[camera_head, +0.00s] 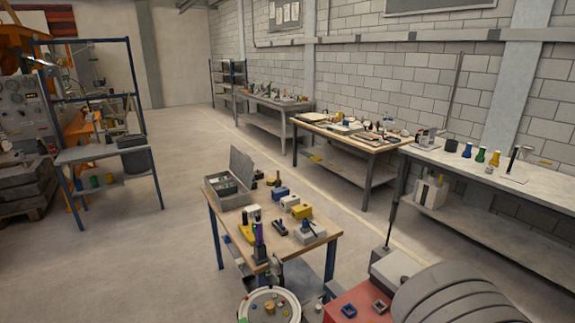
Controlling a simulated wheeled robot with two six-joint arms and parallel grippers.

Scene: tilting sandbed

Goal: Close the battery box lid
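A grey box (231,199), which looks like the battery box, sits at the far left corner of a small wooden-topped table (316,228). Its lid (242,168) stands open, raised nearly upright along the box's right far side. Dark and greenish contents (222,186) show inside the box, too small to tell apart. Neither my left nor my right gripper shows in the head view, so I see nothing touching the box or lid.
Blue and yellow blocks (289,202), a grey-white block (310,231) and a dark upright item with purple (259,242) crowd the same table. A round tray (269,305) and a red-topped unit (356,304) stand nearer. Open floor (150,250) lies left.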

